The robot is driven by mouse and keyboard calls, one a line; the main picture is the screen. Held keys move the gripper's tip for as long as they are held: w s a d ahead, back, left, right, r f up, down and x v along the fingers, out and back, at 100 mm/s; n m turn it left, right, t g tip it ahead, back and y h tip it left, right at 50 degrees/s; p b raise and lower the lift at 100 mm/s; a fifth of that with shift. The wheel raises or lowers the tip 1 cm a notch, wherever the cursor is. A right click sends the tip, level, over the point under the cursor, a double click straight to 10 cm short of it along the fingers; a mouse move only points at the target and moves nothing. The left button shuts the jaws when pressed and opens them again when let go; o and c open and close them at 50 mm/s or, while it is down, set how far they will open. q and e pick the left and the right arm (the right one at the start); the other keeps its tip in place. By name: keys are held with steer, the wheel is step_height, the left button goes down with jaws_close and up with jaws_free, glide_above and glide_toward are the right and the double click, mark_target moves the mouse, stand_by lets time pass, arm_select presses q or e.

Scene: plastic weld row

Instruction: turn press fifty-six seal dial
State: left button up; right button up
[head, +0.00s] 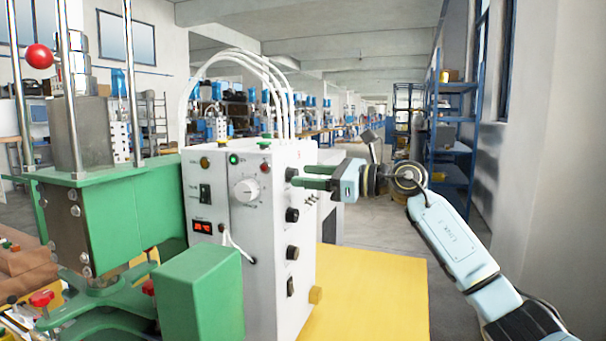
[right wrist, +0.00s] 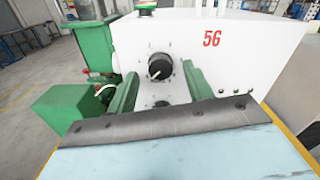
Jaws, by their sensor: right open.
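The white press control box (head: 270,290) has several black knobs on its right side face. The uppermost black dial (head: 291,174) is partly covered by my right gripper (head: 304,177). In the right wrist view a black dial with a white pointer mark (right wrist: 159,67) sits on the white face, left of the red number 56 (right wrist: 211,39). My right gripper is open, with one green finger (right wrist: 124,95) to the left of the dial and the other (right wrist: 195,82) to its right. Gaps show between the fingers and the dial. My left gripper is not in view.
Another black knob (head: 292,215) and more controls sit below on the same face. A green press frame (head: 120,210) and green block (head: 200,290) stand left of the box. The yellow tabletop (head: 380,290) to the right is clear.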

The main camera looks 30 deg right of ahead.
steer(key=shift+x, duration=0.9)
steer(key=c, duration=1)
steer(key=shift+o, duration=0.2)
